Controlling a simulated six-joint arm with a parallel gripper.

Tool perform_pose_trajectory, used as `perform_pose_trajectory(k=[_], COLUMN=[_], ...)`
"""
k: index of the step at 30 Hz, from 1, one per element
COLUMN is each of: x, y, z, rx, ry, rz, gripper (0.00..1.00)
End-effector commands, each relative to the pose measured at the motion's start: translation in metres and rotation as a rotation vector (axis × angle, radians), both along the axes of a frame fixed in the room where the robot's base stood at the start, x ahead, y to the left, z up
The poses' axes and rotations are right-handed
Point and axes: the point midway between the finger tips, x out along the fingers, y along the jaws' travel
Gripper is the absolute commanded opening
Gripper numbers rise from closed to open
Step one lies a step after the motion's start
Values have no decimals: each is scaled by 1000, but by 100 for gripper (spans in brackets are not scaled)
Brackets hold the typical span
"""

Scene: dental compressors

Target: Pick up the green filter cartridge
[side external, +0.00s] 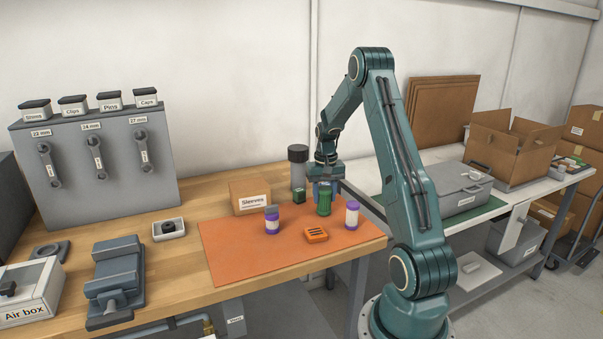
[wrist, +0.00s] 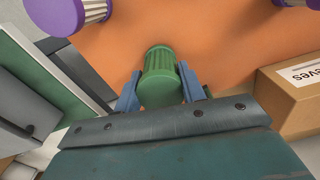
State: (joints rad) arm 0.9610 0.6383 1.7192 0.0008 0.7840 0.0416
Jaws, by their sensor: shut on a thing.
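The green filter cartridge (side external: 323,203) stands upright on the orange mat (side external: 240,262) near its back edge. It is a ribbed cylinder with a smooth cap. In the wrist view the cartridge (wrist: 160,78) sits between the two blue fingers. My gripper (side external: 323,190) points down over it and is shut on it, with a finger on each side. In the wrist view my gripper (wrist: 161,92) shows both fingers against its sides. I cannot tell whether its base touches the mat.
Purple-capped cartridges stand left (side external: 272,220) and right (side external: 352,215) of it. An orange block (side external: 316,235) lies in front. A cardboard Sleeves box (side external: 249,196), a small dark green box (side external: 299,195) and a grey cylinder (side external: 298,167) are behind. The mat's front left is clear.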

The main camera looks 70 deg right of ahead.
Motion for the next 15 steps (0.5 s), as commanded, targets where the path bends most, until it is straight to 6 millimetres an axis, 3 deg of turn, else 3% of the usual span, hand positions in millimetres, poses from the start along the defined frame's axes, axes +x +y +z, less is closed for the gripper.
perform_pose_trajectory(k=[8, 15], x=[1, 1], y=[-1, -1], z=[32, 79], rx=[-4, -5], ry=[-3, -4], rz=[0, 0], gripper=[17, 17])
